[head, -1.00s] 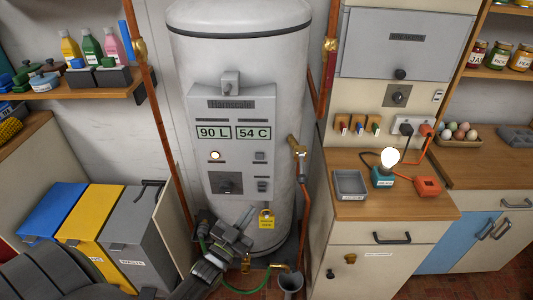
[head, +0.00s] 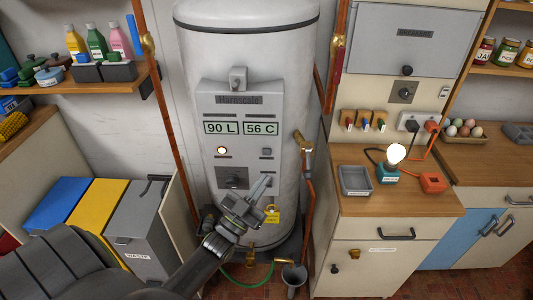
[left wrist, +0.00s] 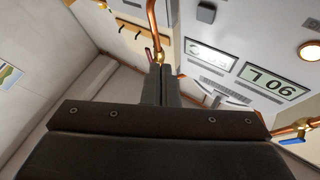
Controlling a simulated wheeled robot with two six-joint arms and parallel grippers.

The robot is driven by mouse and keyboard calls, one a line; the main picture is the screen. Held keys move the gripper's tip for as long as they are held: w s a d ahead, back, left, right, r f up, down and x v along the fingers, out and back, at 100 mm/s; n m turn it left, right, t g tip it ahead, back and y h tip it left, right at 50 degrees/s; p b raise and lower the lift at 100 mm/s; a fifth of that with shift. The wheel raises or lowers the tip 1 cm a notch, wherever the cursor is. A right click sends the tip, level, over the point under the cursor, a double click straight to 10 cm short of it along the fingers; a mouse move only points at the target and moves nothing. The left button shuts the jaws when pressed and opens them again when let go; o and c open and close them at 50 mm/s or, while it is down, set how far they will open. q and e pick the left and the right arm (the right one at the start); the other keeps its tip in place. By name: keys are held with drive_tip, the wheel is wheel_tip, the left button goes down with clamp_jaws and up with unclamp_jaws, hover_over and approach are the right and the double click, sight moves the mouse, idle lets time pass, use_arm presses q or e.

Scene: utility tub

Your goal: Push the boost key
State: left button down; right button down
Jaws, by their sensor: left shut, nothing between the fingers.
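The grey water heater (head: 247,55) has a control panel (head: 212,108) with displays reading 90 L and 56 C. A small square grey key (head: 267,152) sits below the 56 C display; its label is too small to read, so I cannot tell whether it is the boost key. In the left wrist view a dark square key (left wrist: 206,12) shows at the top. My left gripper (head: 267,178) is shut and empty, its tips in front of the panel's lower right, below the square key. It hides the lower switch there. In the left wrist view its closed fingers (left wrist: 160,85) point toward the panel side.
A lit round lamp (head: 222,150) and a dark square knob plate (head: 232,178) are on the panel's left. Copper pipes (head: 306,185) run beside the tank. The counter (head: 400,205) with a glowing bulb (head: 396,153) stands right.

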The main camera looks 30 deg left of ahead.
sight(267, 152)
use_arm(q)
drive_tip(key=shift+w+a+b, duration=0.35)
drive_tip(key=shift+w+a, duration=0.3)
drive_tip(key=shift+w, duration=0.4)
drive_tip(key=shift+w+a+b, duration=0.35)
drive_tip(key=shift+w+a, duration=0.3)
drive_tip(key=shift+w, duration=0.4)
drive_tip(key=shift+w+a+b, duration=0.35)
drive_tip(key=shift+w+a, duration=0.3)
drive_tip(key=shift+w, duration=0.4)
drive_tip(key=shift+w+a, duration=0.2)
drive_tip(key=shift+w, duration=0.15)
drive_tip(key=shift+w+a+b, duration=0.2)
drive_tip(key=shift+w+b, duration=0.15)
drive_tip(key=shift+s, duration=0.1)
idle(0.5)
drive_tip(key=shift+s+d+p, duration=0.35)
drive_tip(key=shift+s+d, duration=0.1)
drive_tip(key=shift+s, duration=0.2)
